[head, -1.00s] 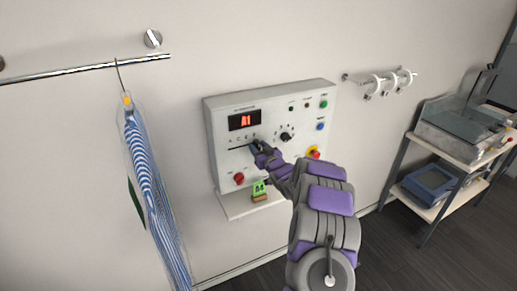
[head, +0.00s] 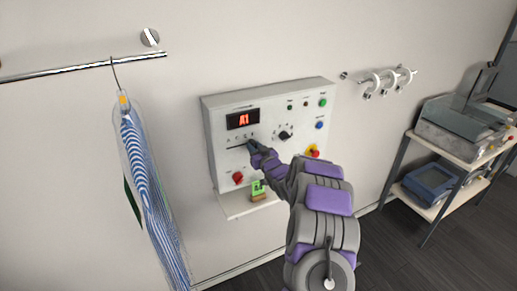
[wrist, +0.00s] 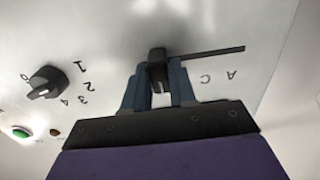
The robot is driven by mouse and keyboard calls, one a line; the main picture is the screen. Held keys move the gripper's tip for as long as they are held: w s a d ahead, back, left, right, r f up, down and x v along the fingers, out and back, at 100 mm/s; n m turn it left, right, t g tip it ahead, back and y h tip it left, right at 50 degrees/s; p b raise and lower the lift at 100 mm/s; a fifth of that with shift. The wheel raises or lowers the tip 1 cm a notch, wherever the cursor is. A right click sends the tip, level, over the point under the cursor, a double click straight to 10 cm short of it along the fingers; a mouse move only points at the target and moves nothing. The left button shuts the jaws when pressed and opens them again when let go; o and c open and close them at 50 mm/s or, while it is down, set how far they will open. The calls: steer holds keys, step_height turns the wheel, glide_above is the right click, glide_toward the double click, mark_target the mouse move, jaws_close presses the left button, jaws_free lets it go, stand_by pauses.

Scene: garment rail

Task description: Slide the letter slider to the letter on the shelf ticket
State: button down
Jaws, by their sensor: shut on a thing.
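The letter slider, a dark knob (wrist: 157,62), sits between the two fingertips of my gripper (wrist: 159,85) in the wrist view. My gripper (head: 253,146) is shut on it at the right part of the slot in the head view. The wrist view is upside down; the slot (wrist: 215,51) runs from the knob towards the printed A (wrist: 231,75), past the C (wrist: 205,80). Other letters are hidden by the gripper. The green ticket (head: 258,188) stands on the small shelf (head: 236,207); its text is too small to read surely. The red display (head: 243,120) seems to read A1.
The control box (head: 215,150) also carries a rotary knob (head: 285,135), a red knob (head: 238,178), an emergency stop (head: 312,151) and several buttons. A bagged striped garment (head: 145,180) hangs at left. A rack (head: 425,205) stands at right.

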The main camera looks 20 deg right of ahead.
mark_target(228, 148)
steer(key=a+b, duration=0.1)
steer(key=a, duration=0.8)
steer(key=shift+s+a+b, duration=0.2)
steer(key=shift+a+b, duration=0.2)
steer(key=shift+d+r, duration=0.1)
steer(key=shift+d, duration=0.1)
steer(key=c, duration=1.4)
jaws_free()
steer(key=shift+c, duration=0.2)
steer(key=o, duration=0.4)
steer(key=shift+a, duration=0.3)
steer(key=shift+o, duration=0.2)
steer(key=shift+w, duration=0.2)
steer(key=shift+s+d, duration=0.2)
steer(key=shift+d, duration=0.05)
steer(key=shift+s+d, duration=0.15)
steer(key=shift+s, duration=0.4)
steer(key=s, duration=1.6)
steer(key=shift+p, duration=0.3)
